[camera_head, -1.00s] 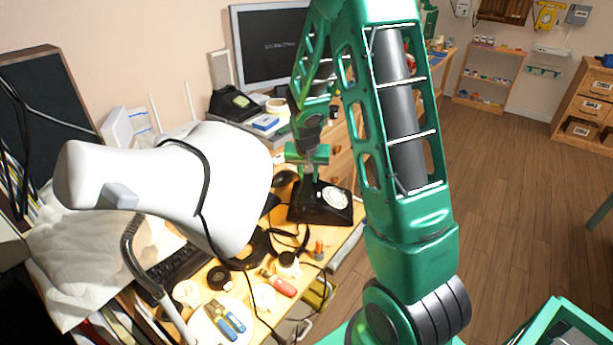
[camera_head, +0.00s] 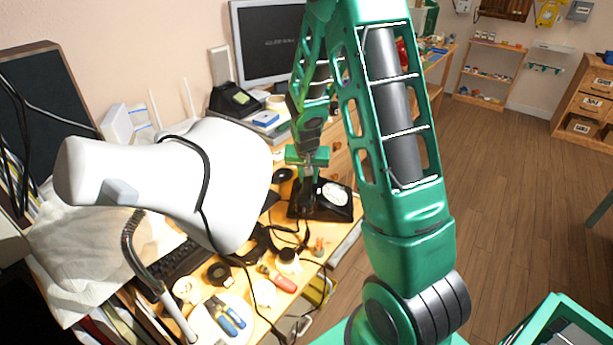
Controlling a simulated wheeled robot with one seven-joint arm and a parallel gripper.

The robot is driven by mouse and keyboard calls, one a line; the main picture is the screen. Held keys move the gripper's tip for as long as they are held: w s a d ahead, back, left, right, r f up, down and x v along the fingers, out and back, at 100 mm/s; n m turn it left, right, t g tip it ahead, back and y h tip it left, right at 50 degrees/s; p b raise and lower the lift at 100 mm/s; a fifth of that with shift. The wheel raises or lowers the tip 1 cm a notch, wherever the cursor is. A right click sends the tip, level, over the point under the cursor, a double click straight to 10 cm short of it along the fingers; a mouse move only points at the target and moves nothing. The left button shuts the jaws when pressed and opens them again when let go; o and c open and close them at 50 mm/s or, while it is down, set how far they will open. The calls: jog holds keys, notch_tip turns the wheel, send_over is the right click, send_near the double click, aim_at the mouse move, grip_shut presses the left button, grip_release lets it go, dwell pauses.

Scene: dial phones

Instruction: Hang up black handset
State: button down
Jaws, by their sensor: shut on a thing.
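A black dial phone (camera_head: 345,211) with a white dial stands on the wooden desk, near its right edge. My gripper (camera_head: 308,180) points down over the left part of this phone. It is shut on the black handset (camera_head: 307,196), which shows only as a small dark shape below the fingers, against the dark phone body. I cannot tell whether the handset touches the cradle. A dark cord runs over the desk in front of the phone.
A big white lamp head (camera_head: 165,185) fills the left front. Pliers (camera_head: 226,314), a red-handled tool (camera_head: 279,280) and tape rolls clutter the desk. Another black phone (camera_head: 233,100) stands near the monitor (camera_head: 268,45).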

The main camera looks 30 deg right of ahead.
jog(key=c, duration=1.4)
grip_release()
jog(key=shift+o, duration=0.2)
jog(key=shift+r, duration=0.1)
jog(key=v, duration=1)
jog(key=shift+s+a+r, duration=0.1)
jog(key=shift+a+r, duration=0.05)
jog(key=shift+r, duration=0.1)
jog(key=s+r+g+y, duration=0.1)
jog(key=s+r, duration=0.1)
jog(key=s, duration=0.9)
jog(key=s+a+r+n+g+y, duration=0.1)
jog(key=s+r, duration=0.2)
jog(key=s, duration=0.8)
jog(key=s+a+r+g+y, duration=0.1)
jog(key=s+r, duration=0.2)
jog(key=s, duration=0.8)
jog(key=shift+a+r+g, duration=0.15)
jog(key=shift+r+g, duration=0.1)
jog(key=shift+g, duration=0.05)
